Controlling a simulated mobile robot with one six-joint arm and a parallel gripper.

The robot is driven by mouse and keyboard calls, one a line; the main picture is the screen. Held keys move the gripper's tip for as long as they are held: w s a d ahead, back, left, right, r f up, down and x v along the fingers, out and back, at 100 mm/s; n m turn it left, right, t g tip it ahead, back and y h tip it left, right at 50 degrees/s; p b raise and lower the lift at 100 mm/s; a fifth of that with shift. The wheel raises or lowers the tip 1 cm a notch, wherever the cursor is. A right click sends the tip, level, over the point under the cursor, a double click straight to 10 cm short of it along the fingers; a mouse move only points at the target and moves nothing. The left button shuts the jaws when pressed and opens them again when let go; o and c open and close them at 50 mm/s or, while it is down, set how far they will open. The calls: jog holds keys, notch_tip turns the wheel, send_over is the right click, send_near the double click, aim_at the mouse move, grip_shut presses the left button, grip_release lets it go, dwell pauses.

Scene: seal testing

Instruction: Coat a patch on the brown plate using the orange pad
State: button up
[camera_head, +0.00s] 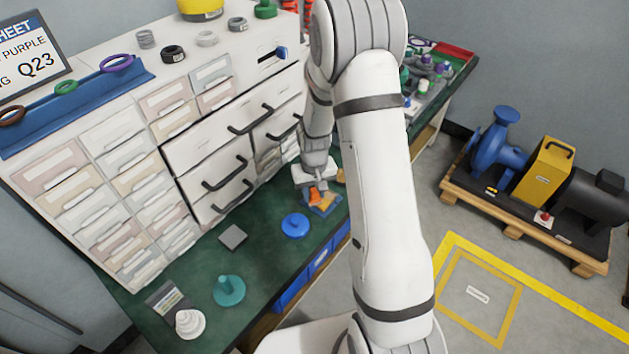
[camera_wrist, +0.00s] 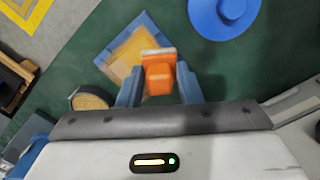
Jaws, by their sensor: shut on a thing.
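My gripper (camera_wrist: 160,80) is shut on the orange pad (camera_wrist: 158,76), which shows between its two blue-grey fingers. In the head view, the gripper (camera_head: 316,188) and orange pad (camera_head: 315,196) are low over the bench, beside the drawers. The brown plate (camera_wrist: 122,60) looks tan and blurred, inside a blue square border (camera_wrist: 104,59). The pad overlaps the plate's near right part in the wrist view and hides some of it. I cannot tell whether the pad touches the plate.
A blue round knobbed piece (camera_head: 295,225) lies near the plate, also in the wrist view (camera_wrist: 226,14). A round tan-topped dish (camera_wrist: 89,99) is on the plate's other side. A grey square (camera_head: 233,237) and teal knobbed piece (camera_head: 229,290) stand farther along the green bench (camera_head: 262,262).

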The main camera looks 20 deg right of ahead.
aim_at(311, 193)
jog(key=shift+s+a, duration=0.45)
jog(key=shift+a, duration=0.2)
jog(key=shift+d+r+p, duration=0.1)
jog(key=shift+r+p, duration=2.35)
jog(key=shift+r, duration=1.65)
